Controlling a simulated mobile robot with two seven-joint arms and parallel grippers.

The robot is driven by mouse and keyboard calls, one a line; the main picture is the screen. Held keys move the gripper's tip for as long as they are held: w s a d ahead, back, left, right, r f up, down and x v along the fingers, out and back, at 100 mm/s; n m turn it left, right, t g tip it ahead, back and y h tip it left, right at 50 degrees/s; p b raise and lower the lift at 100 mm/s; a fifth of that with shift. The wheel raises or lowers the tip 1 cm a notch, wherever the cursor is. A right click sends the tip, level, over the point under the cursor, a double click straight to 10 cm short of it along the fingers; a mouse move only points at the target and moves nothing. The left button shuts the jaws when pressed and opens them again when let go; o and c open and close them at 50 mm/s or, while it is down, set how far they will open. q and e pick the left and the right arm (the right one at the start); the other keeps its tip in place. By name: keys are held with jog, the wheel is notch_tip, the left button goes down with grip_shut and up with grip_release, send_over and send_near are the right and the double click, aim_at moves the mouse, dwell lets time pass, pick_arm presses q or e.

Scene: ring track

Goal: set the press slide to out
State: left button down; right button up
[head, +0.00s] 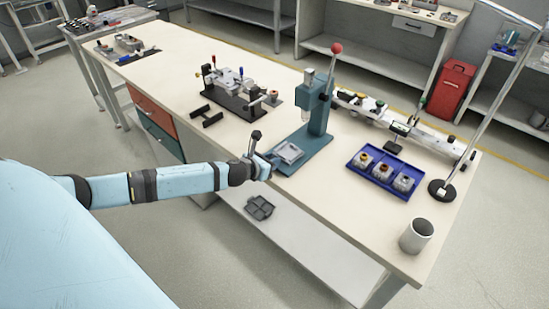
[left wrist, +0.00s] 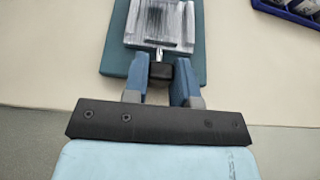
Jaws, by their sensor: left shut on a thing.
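The teal press (head: 315,110) with a red-knobbed lever (head: 336,48) stands on the workbench. Its pale metal slide (head: 288,152) lies on the front of the teal base, toward my arm. In the left wrist view the slide (left wrist: 160,22) has a dark recess and a short rod ending in a black knob (left wrist: 160,73). My left gripper (head: 262,166) is at the press's front edge. In the left wrist view its blue fingers (left wrist: 161,82) are closed on the black knob, one on each side. My right gripper is not in view.
A blue tray (head: 361,180) with several small parts stands right of the press. A grey cup (head: 416,235) is at the bench's near right corner. A black-based fixture (head: 238,100) and a black bracket (head: 206,116) lie to the left. The bench's front edge runs beneath my arm.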

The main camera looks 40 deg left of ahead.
pick_arm(q)
jog(key=shift+s+f, duration=0.1)
jog(key=shift+f, duration=0.05)
jog(key=c, duration=1.3)
grip_release()
jog(key=o, duration=0.4)
jog(key=shift+s, duration=0.2)
jog(key=v, duration=1.4)
jog(key=shift+w, duration=0.1)
